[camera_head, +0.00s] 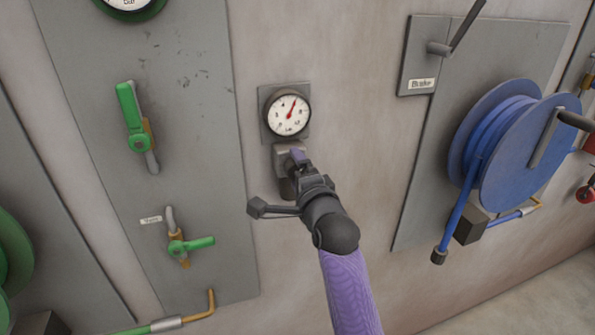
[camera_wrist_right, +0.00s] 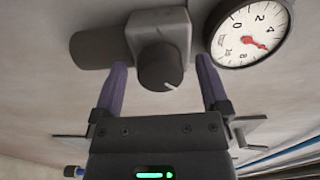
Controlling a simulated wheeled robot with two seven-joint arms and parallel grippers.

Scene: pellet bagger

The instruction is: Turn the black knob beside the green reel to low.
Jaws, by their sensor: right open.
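A dark knob (camera_wrist_right: 161,68) sticks out of a grey block (camera_wrist_right: 160,28) in the right wrist view. A pale line on its face points to the lower right. My right gripper (camera_wrist_right: 161,82) is open, with one purple finger on each side of the knob and a visible gap on both sides. In the head view my right gripper (camera_head: 294,160) is at the grey block (camera_head: 283,152) below the round gauge and hides the knob. A green reel (camera_head: 14,255) is partly visible at the left edge, some distance from this knob. My left gripper is not in view.
A white gauge (camera_head: 288,112) with a red needle sits just above the block. Green-handled valves (camera_head: 138,140) are on the grey panel to the left. A blue reel (camera_head: 530,150) and a lever plate (camera_head: 417,70) are to the right. Bare wall lies between.

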